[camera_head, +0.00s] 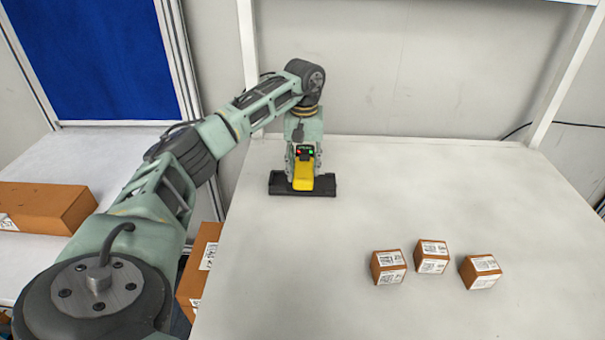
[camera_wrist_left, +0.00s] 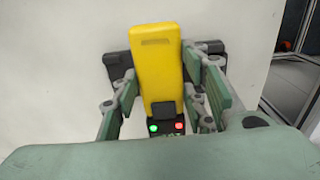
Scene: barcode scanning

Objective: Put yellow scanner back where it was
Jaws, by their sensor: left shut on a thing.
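The yellow scanner (camera_head: 303,180) is at the back left of the white table, over the black stand (camera_head: 325,187). My left gripper (camera_head: 303,160) comes down on it from above and is shut on it. In the left wrist view the scanner (camera_wrist_left: 157,65) stands between the two green finger pads of my left gripper (camera_wrist_left: 165,95), with a green and a red light at its lower end. The black stand (camera_wrist_left: 115,65) shows behind it on both sides. I cannot tell whether the scanner touches the stand. My right gripper is not in view.
Three small brown boxes with white labels, a left one (camera_head: 388,267), a middle one (camera_head: 432,256) and a right one (camera_head: 481,271), sit at the front right of the table. Larger cartons (camera_head: 45,207) are at the left. The table's middle (camera_head: 400,200) is clear.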

